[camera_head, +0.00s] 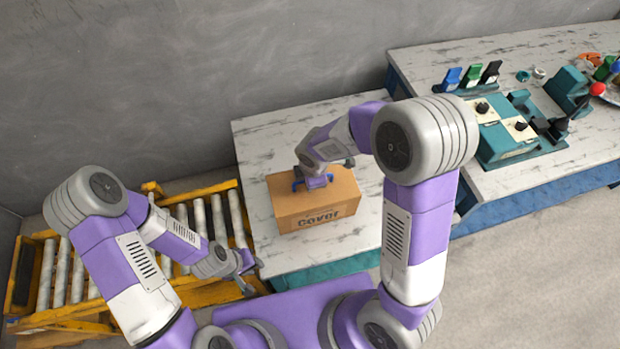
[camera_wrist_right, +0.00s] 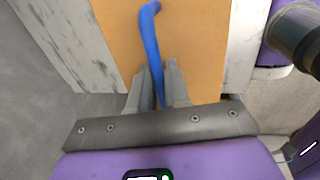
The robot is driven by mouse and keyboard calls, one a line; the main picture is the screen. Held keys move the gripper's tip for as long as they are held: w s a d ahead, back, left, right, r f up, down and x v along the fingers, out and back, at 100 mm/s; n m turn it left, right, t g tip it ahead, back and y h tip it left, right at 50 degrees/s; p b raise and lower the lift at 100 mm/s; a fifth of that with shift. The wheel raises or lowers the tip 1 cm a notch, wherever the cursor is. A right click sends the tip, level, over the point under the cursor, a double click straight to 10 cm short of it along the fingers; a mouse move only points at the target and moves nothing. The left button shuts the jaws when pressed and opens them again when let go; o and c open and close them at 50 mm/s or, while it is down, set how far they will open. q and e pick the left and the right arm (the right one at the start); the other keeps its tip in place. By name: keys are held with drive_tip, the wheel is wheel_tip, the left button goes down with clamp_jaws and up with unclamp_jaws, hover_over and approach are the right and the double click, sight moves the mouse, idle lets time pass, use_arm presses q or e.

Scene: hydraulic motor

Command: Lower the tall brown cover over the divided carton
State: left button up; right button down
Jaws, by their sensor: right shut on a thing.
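The tall brown cover (camera_head: 315,218), a box marked "Cover", is upright over the white-topped table in the head view. Its blue handle (camera_head: 297,184) is on top, and it also shows in the right wrist view (camera_wrist_right: 150,40). My right gripper (camera_head: 316,182) comes down from above and is shut on this handle; its fingers (camera_wrist_right: 160,85) close around it in the wrist view. I cannot tell whether the cover's lower edge touches the table. The divided carton does not show. My left gripper (camera_head: 251,277) is open and empty, left of the table's front corner.
The table (camera_head: 265,140) has bare room around the cover. A yellow roller conveyor (camera_head: 200,222) stands at the left. At the right, a second bench (camera_head: 420,62) carries a teal fixture (camera_head: 510,150), coloured clips (camera_head: 472,76) and a red-knobbed lever (camera_head: 597,88).

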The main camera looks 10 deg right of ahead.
use_arm(q)
drive_tip(key=shift+s+f, duration=0.2)
drive_tip(key=shift+f, duration=0.8)
use_arm(e)
drive_tip(key=shift+s+f, duration=0.2)
drive_tip(key=shift+f, duration=0.45)
drive_tip(key=c, duration=0.5)
unclamp_jaws()
drive_tip(key=r+p, duration=0.1)
drive_tip(key=r, duration=0.1)
drive_tip(key=w+r+p, duration=0.1)
drive_tip(key=r+p, duration=0.1)
drive_tip(key=shift+w+d, duration=0.1)
drive_tip(key=shift+w, duration=0.05)
drive_tip(key=shift+w+p+v, duration=0.15)
drive_tip(key=shift+p+v, duration=0.6)
drive_tip(key=shift+w+p+v, duration=0.15)
drive_tip(key=shift+p+v, duration=0.55)
use_arm(q)
drive_tip(key=r, duration=0.5)
drive_tip(key=shift+w+d+r, duration=0.2)
drive_tip(key=shift+w+d, duration=0.1)
drive_tip(key=shift+w, duration=0.1)
